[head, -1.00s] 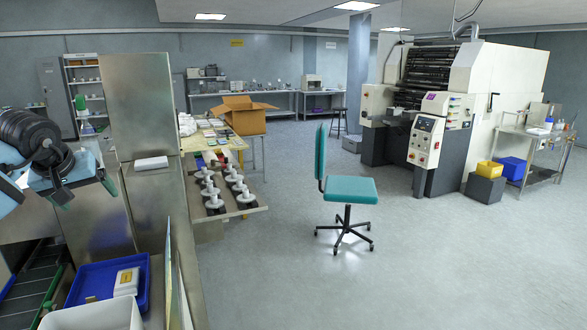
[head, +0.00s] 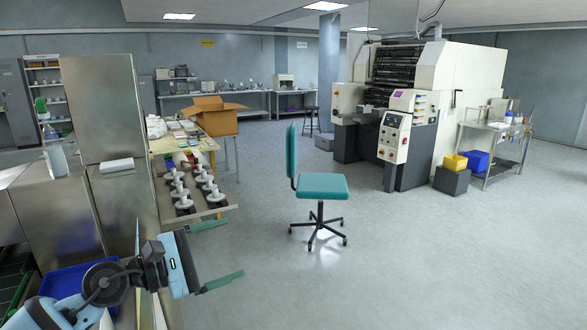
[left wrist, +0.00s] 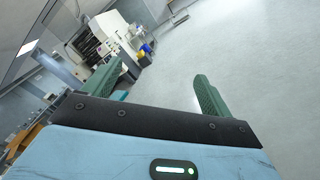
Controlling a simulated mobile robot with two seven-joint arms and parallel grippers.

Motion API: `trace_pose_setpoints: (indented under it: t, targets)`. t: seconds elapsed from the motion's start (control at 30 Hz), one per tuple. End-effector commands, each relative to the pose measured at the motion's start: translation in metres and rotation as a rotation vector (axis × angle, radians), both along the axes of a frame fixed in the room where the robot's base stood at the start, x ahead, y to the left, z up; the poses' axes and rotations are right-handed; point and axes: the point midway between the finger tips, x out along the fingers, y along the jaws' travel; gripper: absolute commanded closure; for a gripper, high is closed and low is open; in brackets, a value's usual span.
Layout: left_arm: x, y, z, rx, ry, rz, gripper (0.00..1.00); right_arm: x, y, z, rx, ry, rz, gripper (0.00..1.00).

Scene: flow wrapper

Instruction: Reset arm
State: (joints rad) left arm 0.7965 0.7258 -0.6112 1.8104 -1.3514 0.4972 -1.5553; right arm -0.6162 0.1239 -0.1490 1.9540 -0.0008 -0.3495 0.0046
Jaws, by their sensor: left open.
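My left gripper (head: 215,256) is at the lower left of the head view, with its two green fingers spread apart and nothing between them. It is in the air in front of the steel machine housing, over the floor side. In the left wrist view my left gripper (left wrist: 155,85) also shows two separate green fingers, with open floor and the far printing machine beyond. My right gripper is not in view.
A blue tray (head: 68,279) sits low at left, partly hidden by my arm. Steel cabinets (head: 110,110) rise at left beside a shelf of white spools (head: 205,184). A teal chair (head: 322,186) stands mid-floor. A printing machine (head: 400,110) is behind. The floor at right is clear.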

Motion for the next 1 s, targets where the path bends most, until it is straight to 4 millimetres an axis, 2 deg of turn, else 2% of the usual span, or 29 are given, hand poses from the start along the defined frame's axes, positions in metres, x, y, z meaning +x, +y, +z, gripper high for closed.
trace_pose_setpoints:
  t: [0.03, 0.07, 0.17, 0.27, 0.37, 0.47, 0.57, 0.7, 0.77, 0.8, 0.9, 1.0]
  targets:
    - [-0.009, -0.009, -0.001, -0.175, 0.093, 0.014, 0.15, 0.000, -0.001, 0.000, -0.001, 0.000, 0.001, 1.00]
    - [-0.013, -0.011, 0.000, -0.279, 0.150, 0.026, 0.15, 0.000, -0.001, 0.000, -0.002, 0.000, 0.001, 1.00]
    - [-0.023, -0.008, 0.000, -0.628, 0.351, 0.077, 0.15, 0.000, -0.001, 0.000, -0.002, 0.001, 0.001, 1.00]
    - [-0.029, 0.007, -0.011, -0.973, 0.562, 0.144, 0.15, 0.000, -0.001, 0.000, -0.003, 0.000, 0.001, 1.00]
    - [-0.036, 0.030, -0.035, -1.318, 0.775, 0.231, 0.15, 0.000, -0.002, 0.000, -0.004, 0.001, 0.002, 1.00]
    - [-0.049, 0.056, -0.073, -1.660, 0.976, 0.343, 0.15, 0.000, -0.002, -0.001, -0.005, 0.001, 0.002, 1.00]
    - [-0.071, 0.080, -0.121, -2.004, 1.153, 0.483, 0.15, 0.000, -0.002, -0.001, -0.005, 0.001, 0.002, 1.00]
    - [-0.121, 0.104, -0.192, -2.461, 1.329, 0.731, 0.15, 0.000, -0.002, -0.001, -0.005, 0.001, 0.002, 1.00]
    - [-0.147, 0.109, -0.219, -2.635, 1.368, 0.850, 0.15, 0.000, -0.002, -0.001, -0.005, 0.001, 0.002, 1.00]
    - [-0.166, 0.112, -0.236, 2.622, -1.321, -0.890, 0.15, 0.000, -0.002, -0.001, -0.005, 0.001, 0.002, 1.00]
    - [-0.213, 0.114, -0.270, 2.396, -1.106, -0.920, 0.15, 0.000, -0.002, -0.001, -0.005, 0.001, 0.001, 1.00]
    - [-0.252, 0.112, -0.292, 2.230, -0.942, -0.941, 0.15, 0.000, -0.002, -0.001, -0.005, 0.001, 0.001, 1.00]
